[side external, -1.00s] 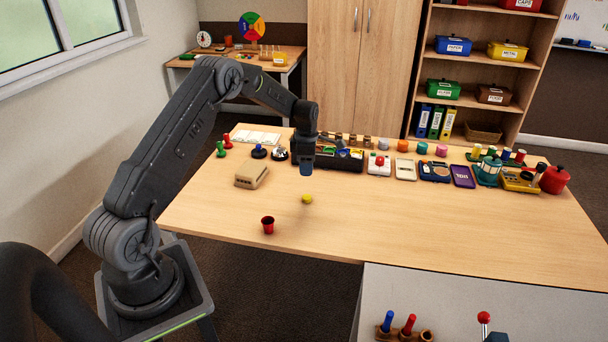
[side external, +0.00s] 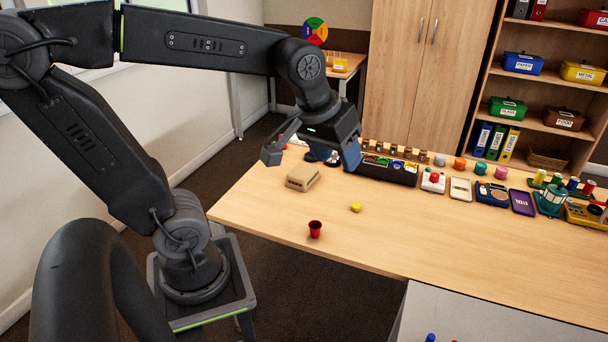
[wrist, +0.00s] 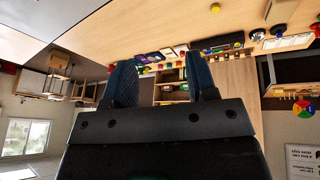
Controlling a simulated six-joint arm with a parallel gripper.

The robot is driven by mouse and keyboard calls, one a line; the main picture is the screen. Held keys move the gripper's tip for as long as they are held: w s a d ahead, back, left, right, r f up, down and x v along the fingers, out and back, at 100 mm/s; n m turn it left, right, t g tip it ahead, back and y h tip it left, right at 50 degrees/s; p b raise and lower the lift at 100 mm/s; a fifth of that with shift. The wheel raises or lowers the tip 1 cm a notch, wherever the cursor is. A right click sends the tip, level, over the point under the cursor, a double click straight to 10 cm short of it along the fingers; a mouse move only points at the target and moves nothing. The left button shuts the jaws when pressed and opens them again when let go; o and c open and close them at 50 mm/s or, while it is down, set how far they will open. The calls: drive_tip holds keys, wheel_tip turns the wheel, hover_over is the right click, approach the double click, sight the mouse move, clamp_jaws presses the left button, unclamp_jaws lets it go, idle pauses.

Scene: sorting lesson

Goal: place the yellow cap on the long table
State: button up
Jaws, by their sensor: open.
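The small yellow cap (side external: 355,207) lies on the bare wood of the long table (side external: 425,238), behind and right of a red cup. My gripper (side external: 312,152) is open and empty, raised above the table, left of the cap and apart from it. In the wrist view the open fingers (wrist: 160,84) have nothing between them. A small yellow thing (wrist: 215,8) near the top edge there looks like the cap.
The red cup (side external: 315,229) stands near the front edge. A beige box (side external: 302,177) sits below my gripper. A black organizer (side external: 385,171) and several small items line the back. The table's front middle is clear.

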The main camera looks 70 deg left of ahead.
drive_tip(key=s+d+f+m+t, duration=0.1)
drive_tip(key=s+d+m, duration=0.1)
drive_tip(key=s+m, duration=0.3)
drive_tip(key=shift+s+d+f, duration=0.2)
drive_tip(key=shift+s+d, duration=0.05)
drive_tip(key=shift+s, duration=0.7)
